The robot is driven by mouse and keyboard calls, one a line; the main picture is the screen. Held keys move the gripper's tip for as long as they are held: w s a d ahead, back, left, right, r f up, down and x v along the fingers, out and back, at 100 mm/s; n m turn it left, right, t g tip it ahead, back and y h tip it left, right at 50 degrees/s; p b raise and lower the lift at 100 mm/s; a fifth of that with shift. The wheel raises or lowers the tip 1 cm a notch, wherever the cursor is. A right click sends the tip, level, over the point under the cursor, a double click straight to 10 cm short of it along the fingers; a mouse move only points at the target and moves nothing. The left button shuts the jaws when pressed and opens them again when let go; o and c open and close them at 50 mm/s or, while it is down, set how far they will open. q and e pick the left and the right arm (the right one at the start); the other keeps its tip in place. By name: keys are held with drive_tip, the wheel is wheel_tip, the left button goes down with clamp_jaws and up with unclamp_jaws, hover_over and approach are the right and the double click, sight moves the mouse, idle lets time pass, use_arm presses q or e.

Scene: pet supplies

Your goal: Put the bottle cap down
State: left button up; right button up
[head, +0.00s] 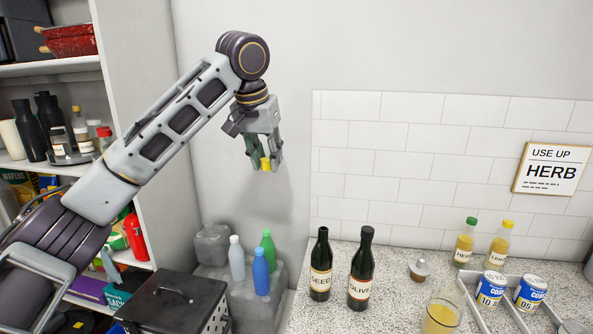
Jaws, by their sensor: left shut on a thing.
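My left gripper (264,162) hangs pointing down in the air, left of the counter and in front of the bare wall. It is shut on a small yellow bottle cap (265,164), which shows between its fingertips. The fingers hide part of the cap. The cap is clear of every surface below it. My right gripper is not in view.
On the speckled counter (393,290) stand a dark SEED bottle (321,283), a dark OLIVE bottle (361,285), a small knobbed lid (419,269) and two juice-coloured bottles. A divided tray holds blue cans (490,288). Coloured bottles (261,273) stand on a grey ledge left of the counter.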

use_arm(q)
drive_tip(key=w+a+f+n, duration=0.2)
drive_tip(key=a+f, duration=0.5)
drive_tip(key=f, duration=0.2)
drive_tip(key=s+a+f, duration=0.2)
drive_tip(key=s+f, duration=0.1)
drive_tip(key=f, duration=0.8)
drive_tip(key=s+a+f, duration=0.3)
drive_tip(key=f, duration=0.8)
drive_tip(key=s+a+f+n+y, duration=0.1)
drive_tip(key=s+a+f, duration=0.2)
drive_tip(key=f, duration=0.8)
drive_tip(key=shift+s+f, duration=0.3)
drive_tip(key=shift+s, duration=0.1)
drive_tip(key=shift+w+d, duration=0.1)
drive_tip(key=s+f, duration=0.5)
drive_tip(key=f, duration=0.1)
idle(0.6)
drive_tip(key=shift+r, duration=0.1)
idle(0.4)
drive_tip(key=d+r+m+h, duration=0.1)
drive_tip(key=d+r+m, duration=0.3)
drive_tip(key=d+r, duration=0.3)
drive_tip(key=d+r+m+h, duration=0.1)
drive_tip(key=d+r+m, duration=0.2)
drive_tip(key=d+r, duration=0.5)
wheel_tip(320, 180, up, 7)
drive_tip(key=shift+s+f+m+g+h, duration=0.2)
drive_tip(key=shift+s+m+g+h, duration=0.1)
drive_tip(key=shift+s+m+g, duration=0.15)
